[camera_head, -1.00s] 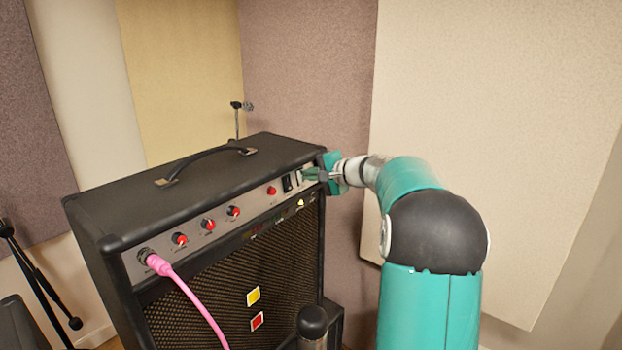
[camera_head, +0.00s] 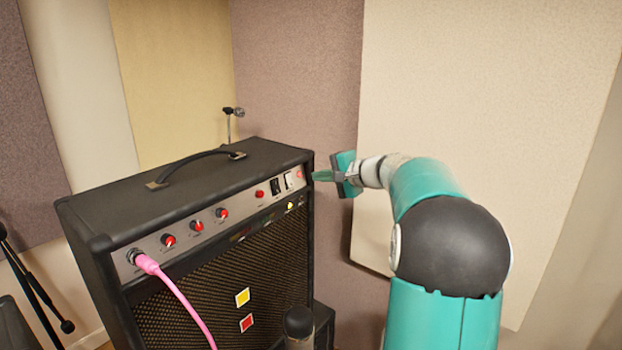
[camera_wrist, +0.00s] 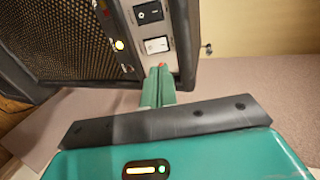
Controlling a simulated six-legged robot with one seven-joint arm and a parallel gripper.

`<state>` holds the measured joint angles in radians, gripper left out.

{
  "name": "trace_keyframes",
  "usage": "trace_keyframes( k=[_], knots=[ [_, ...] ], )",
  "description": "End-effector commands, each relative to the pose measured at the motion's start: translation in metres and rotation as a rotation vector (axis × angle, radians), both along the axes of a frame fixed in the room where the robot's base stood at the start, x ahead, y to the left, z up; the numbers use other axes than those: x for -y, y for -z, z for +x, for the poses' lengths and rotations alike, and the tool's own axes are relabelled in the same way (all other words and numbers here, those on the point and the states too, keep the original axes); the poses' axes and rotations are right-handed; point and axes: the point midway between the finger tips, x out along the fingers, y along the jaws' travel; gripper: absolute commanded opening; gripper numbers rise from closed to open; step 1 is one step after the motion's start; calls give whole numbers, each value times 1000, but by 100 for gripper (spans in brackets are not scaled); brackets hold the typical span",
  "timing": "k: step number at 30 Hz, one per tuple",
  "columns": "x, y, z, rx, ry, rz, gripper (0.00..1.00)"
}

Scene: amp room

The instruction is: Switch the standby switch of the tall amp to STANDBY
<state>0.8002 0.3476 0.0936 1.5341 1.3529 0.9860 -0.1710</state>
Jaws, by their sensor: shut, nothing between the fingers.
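The tall amp (camera_head: 190,200) is a black cabinet with a silver control panel along its upper front edge. At the panel's right end are a black rocker switch (camera_head: 276,186) and a white rocker switch (camera_head: 289,180). In the wrist view the black rocker (camera_wrist: 148,12) and white rocker (camera_wrist: 157,45) show side by side, with a red light (camera_wrist: 162,65) beyond the white one. I cannot read which is the standby switch. My gripper (camera_head: 316,176) is shut and empty, just right of the panel's end. In the wrist view its fingertips (camera_wrist: 160,70) overlap the red light; contact is unclear.
A pink cable (camera_head: 180,300) plugs into the panel's left end. Red knobs (camera_head: 197,225) line the panel and a carry handle (camera_head: 195,167) is on top. A microphone stand (camera_head: 35,275) stands at left. Wall panels (camera_head: 490,130) rise behind my arm.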

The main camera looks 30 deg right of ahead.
Motion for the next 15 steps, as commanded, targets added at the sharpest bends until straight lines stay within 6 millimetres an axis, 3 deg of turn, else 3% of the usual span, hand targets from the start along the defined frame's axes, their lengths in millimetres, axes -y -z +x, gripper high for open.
trace_keyframes(
  k=[6, 15],
  knots=[
    [13, -13, -34, 0, 2, -1, 0],
    [18, -17, -48, 0, 1, 1, 0]
  ],
)
